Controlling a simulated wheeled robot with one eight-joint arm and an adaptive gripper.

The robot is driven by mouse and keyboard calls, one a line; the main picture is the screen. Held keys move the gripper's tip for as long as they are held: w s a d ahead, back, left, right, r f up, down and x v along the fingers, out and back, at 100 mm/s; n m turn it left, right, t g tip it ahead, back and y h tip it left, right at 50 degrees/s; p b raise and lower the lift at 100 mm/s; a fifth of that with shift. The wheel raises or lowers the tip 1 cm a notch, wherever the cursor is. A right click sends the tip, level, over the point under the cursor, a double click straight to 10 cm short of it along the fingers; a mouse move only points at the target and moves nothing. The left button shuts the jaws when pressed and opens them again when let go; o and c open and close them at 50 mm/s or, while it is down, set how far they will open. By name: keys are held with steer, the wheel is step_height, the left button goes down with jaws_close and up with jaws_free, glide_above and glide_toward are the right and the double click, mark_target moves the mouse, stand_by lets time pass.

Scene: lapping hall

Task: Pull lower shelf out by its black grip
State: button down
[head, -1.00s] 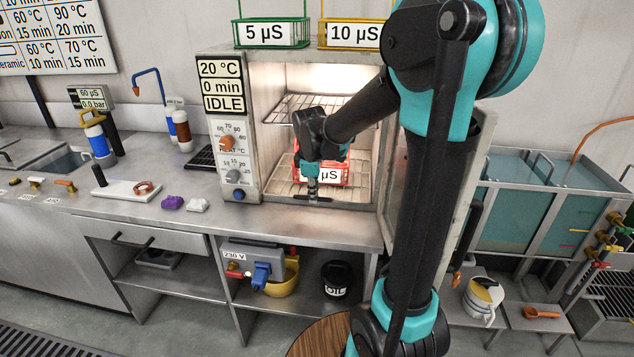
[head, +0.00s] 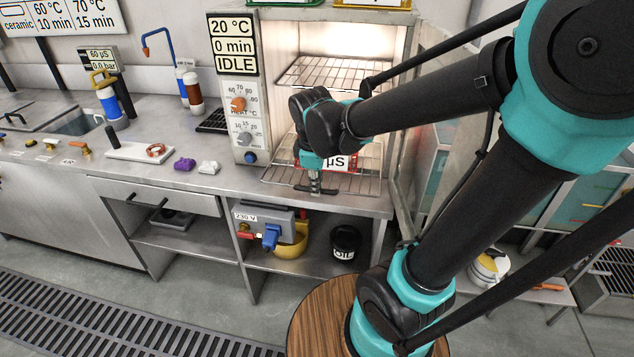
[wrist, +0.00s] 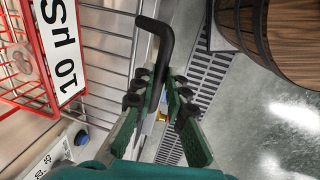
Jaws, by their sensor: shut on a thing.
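The lower shelf (head: 360,187) is a wire rack in the open, lit oven. Its front part sticks out past the oven mouth, over the steel counter. Its black grip (head: 331,192) is a bar at the shelf's front edge, and a bent black end shows in the wrist view (wrist: 157,30). My gripper (head: 315,186) points down and is shut on the grip; its fingers also show in the wrist view (wrist: 165,92). A red wire basket (wrist: 22,75) labelled 10 µS stands on the shelf, partly hidden by my wrist in the head view.
An upper wire shelf (head: 325,73) is inside the oven. The oven door (head: 408,150) stands open at the right, close to my arm. Purple (head: 184,164) and white lumps lie on the counter to the left. A round wooden top (head: 315,315) is below in front.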

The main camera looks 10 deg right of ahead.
steer(key=c, duration=1.5)
jaws_free()
steer(key=shift+c, duration=0.2)
step_height(320, 180, up, 12)
steer(key=s, duration=0.2)
steer(key=shift+a, duration=0.4)
steer(key=shift+s+f, duration=0.1)
